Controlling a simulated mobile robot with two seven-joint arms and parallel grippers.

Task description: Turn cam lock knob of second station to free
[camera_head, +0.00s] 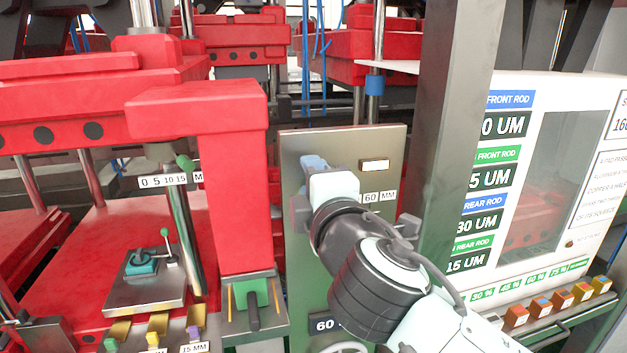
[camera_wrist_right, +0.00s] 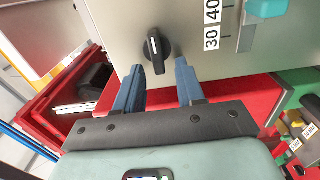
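A black knob (camera_wrist_right: 157,48) with a white pointer mark sits on a grey metal panel (camera_wrist_right: 115,20) in the right wrist view. I take it to be the cam lock knob; no label on it is readable. My right gripper (camera_wrist_right: 160,72) is open, its two blue fingers apart and pointing at the panel. The knob lies just beyond the fingertips, roughly between them; I cannot tell whether they touch it. In the head view my right gripper (camera_head: 314,164) is at the upright panel (camera_head: 388,150), and the knob is hidden behind it. My left gripper is not in view.
A teal handle (camera_wrist_right: 267,7) sits beside a scale marked 30 and 40. Red press frames (camera_head: 235,180) stand to the left. A grey post (camera_head: 452,110) and a white label board (camera_head: 585,115) stand to the right. A small green-knobbed lever (camera_head: 166,245) is at lower left.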

